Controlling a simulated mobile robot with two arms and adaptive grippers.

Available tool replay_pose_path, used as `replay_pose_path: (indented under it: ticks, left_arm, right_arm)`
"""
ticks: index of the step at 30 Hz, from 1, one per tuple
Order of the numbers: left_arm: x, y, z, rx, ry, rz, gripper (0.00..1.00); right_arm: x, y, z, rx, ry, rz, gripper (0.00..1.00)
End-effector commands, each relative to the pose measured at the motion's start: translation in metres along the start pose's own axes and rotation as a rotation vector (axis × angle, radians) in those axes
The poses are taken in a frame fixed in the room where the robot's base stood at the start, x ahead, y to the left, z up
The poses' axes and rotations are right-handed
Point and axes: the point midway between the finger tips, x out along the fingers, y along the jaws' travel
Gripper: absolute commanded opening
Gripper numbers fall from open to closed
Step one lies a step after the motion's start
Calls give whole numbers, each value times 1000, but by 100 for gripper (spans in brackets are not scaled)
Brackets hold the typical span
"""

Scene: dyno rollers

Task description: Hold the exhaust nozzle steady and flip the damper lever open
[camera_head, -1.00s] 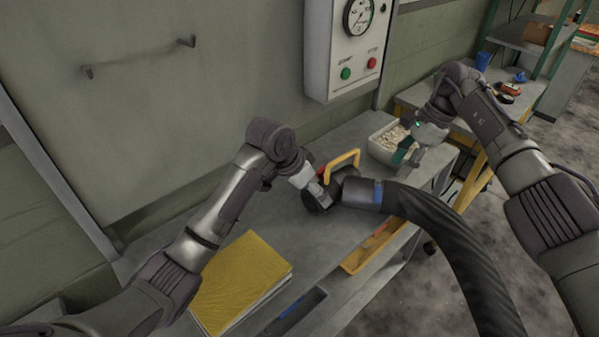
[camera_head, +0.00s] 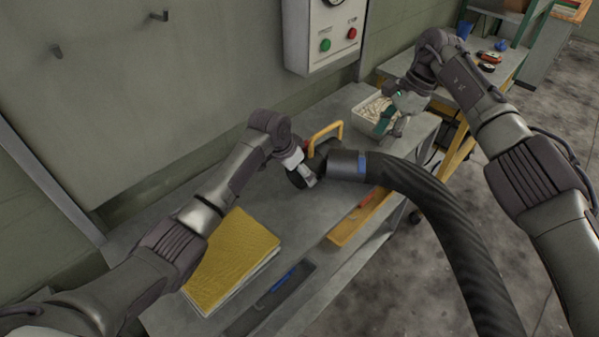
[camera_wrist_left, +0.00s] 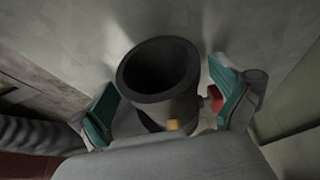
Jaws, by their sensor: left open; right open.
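The dark exhaust nozzle (camera_head: 310,168) sits on the grey bench at the end of a thick black hose (camera_head: 440,210), with a blue band near the joint. A yellow loop handle (camera_head: 325,135) rises beside it. My left gripper (camera_head: 306,176) is at the nozzle; in the left wrist view its teal-padded fingers (camera_wrist_left: 168,105) are open on either side of the round nozzle mouth (camera_wrist_left: 158,72). A small red piece (camera_wrist_left: 214,98) is by the right finger; I cannot tell whether it is the damper lever. My right gripper (camera_head: 387,122) is open, above the bench's far right end.
A white bin (camera_head: 366,113) of pale pieces stands behind my right gripper. A yellow book (camera_head: 237,250) lies near my left forearm. A wall panel (camera_head: 322,50) has green and red buttons.

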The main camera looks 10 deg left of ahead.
Motion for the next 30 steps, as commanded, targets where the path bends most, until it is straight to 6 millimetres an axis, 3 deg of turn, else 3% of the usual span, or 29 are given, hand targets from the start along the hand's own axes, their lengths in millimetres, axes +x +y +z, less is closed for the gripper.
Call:
replay_pose_path:
  ticks: [6, 14, 30]
  left_arm:
    - [14, 0, 0, 1, 0, -1, 100]
    - [16, 0, 0, 1, 1, -1, 100]
    - [15, 0, 0, 1, 1, -2, 13]
  right_arm:
    - [0, 0, 0, 0, 0, 0, 42]
    - [0, 0, 0, 0, 0, 0, 42]
    - [0, 0, 0, 0, 0, 0, 42]
